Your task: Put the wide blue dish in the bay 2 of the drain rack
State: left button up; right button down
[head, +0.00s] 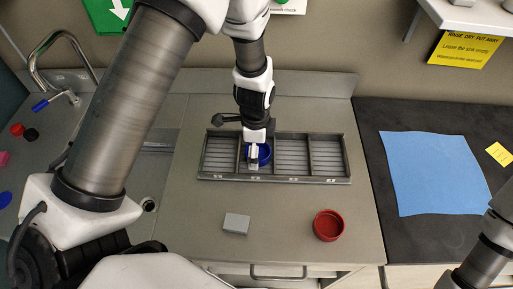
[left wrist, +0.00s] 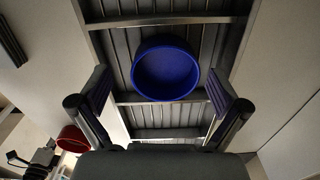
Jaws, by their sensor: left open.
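The wide blue dish (head: 265,153) sits in the second bay from the left of the grey drain rack (head: 313,180). The small labels on the rack's front edge are too small to read. In the left wrist view the dish (left wrist: 165,72) lies between two cross dividers of the rack (left wrist: 120,50), close to the one nearer the gripper. My left gripper (head: 254,158) is over that bay and hides part of the dish. In the left wrist view its fingers (left wrist: 160,97) are spread wide and apart from the dish. My right gripper is out of view.
A red round dish (head: 328,226) and a small grey block (head: 236,223) stand on the counter in front of the rack. A blue cloth (head: 433,172) lies on the dark counter at right. A sink with a tap (head: 62,92) is at left.

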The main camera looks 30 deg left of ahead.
pick_arm(q)
jog(key=shift+w+r, duration=0.1)
jog(key=shift+w, duration=0.15)
notch_tip(320, 180, up, 12)
jog(key=b, duration=0.2)
jog(key=shift+s+f, duration=0.15)
jog(key=shift+f, duration=0.1)
